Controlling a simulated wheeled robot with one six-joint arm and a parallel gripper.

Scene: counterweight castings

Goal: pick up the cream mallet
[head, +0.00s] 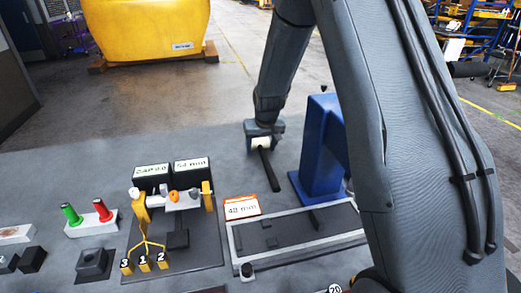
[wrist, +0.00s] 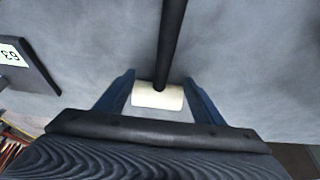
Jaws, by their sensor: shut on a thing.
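The cream mallet has a cream cylindrical head and a long black handle. In the wrist view its head (wrist: 158,97) sits between the two blue fingers of my gripper (wrist: 159,95), and the handle runs away to the top edge. My gripper is shut on the head. In the head view my gripper (head: 262,138) is at the grey bench's far part, with the mallet (head: 268,168) under it and the handle pointing toward the front. I cannot tell whether the mallet touches the bench.
A blue block-like stand (head: 318,150) is close to the right of the mallet. A grey tray (head: 290,238) with an orange-edged "42 mm" sign (head: 242,207) lies in front.

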